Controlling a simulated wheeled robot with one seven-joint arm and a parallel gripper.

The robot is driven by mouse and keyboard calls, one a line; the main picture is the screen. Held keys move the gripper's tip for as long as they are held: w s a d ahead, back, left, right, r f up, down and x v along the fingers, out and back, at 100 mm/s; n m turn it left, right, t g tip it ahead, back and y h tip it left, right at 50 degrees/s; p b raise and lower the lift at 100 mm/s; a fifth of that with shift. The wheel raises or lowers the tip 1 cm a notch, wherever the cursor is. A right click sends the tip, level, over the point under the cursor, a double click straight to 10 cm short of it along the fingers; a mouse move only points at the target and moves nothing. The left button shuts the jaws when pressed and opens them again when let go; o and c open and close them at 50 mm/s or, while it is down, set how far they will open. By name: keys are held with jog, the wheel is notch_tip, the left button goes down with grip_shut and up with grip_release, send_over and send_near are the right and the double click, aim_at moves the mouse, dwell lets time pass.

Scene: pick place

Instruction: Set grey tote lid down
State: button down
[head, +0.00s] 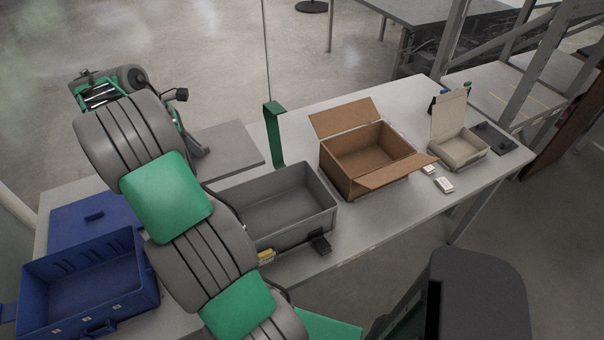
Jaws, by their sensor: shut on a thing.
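The grey tote lid (232,148) is a flat grey panel behind and left of the open grey tote (318,208). It looks level, and I cannot tell whether it touches the table or hangs just above it. My gripper (198,152) is at the lid's left edge, shut on it. My arm hides the fingertips in part, and also the left part of the tote. The inside of the tote that shows is empty.
On the table (355,228) stand a green bracket (274,130), an open cardboard box (352,178), a small beige box (462,146) and small white blocks (444,185). A blue case (92,312) and its blue lid (75,222) are at left.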

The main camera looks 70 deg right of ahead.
jog(key=w+f, duration=0.3)
jog(key=f, duration=0.2)
jog(key=w+d+f, duration=0.1)
jog(key=w+f, duration=0.3)
jog(key=f, duration=0.1)
jog(key=w+f, duration=0.4)
jog(key=f, duration=0.1)
jog(key=shift+w+d+f, duration=0.1)
jog(key=shift+d+f, duration=0.1)
jog(key=shift+f, duration=0.05)
jog(key=shift+d+f+b, duration=0.2)
jog(key=shift+f+b, duration=0.1)
jog(key=s+d+b, duration=0.1)
jog(key=s+d, duration=0.5)
jog(key=s+d+b, duration=0.1)
jog(key=s+d, duration=0.5)
jog(key=shift+s+d, duration=0.1)
jog(key=shift+s, duration=0.2)
jog(key=shift+f, duration=1.7)
jog(key=shift+f, duration=0.15)
jog(key=c, duration=1.5)
grip_release()
jog(key=shift+o, duration=0.2)
